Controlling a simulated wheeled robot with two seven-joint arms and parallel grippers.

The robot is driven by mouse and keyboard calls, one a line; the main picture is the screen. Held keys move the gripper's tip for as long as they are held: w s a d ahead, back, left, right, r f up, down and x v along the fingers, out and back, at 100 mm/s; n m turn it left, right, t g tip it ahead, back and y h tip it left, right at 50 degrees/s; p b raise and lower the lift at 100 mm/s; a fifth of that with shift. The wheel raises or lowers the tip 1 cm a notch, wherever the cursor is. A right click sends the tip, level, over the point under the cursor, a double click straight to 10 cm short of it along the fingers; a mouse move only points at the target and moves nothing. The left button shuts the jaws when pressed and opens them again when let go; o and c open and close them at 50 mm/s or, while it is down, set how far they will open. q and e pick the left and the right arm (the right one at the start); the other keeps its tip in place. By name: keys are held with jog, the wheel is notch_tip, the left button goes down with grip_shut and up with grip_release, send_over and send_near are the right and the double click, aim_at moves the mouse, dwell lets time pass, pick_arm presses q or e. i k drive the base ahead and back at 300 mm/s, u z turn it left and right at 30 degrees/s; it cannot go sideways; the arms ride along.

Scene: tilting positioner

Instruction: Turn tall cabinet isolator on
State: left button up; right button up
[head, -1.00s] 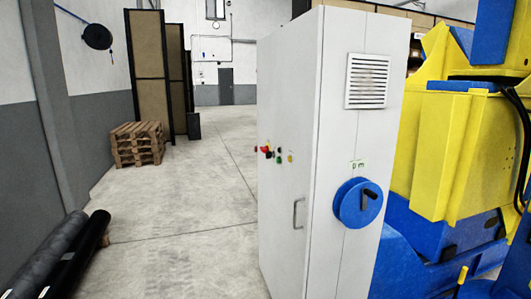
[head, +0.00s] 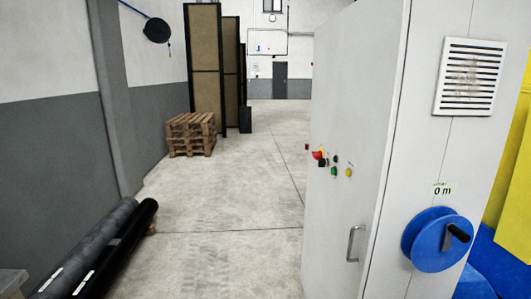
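The tall white cabinet (head: 345,130) stands at the right of the head view, close to me. A round blue disc (head: 425,243) with a black handle (head: 457,235) sits low on its right-hand face. A small label (head: 442,189) reading "0 m" is above the disc. The left face carries small red, black, green and yellow controls (head: 334,171) and a grey pull handle (head: 353,243). I cannot tell from this view which part is the isolator. Neither of my grippers is in view.
A vent grille (head: 480,77) is high on the cabinet. Yellow and blue machinery (head: 513,200) stands behind it at right. Dark rolls (head: 110,245) lie along the left wall. Stacked pallets (head: 191,135) and tall panels (head: 203,70) stand farther back. The floor between is clear.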

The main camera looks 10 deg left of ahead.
aim_at(316, 155)
jog(key=u, duration=0.2)
jog(key=i, duration=1.5)
jog(key=z, duration=1.25)
jog(key=i, duration=0.4)
jog(key=z, duration=0.45)
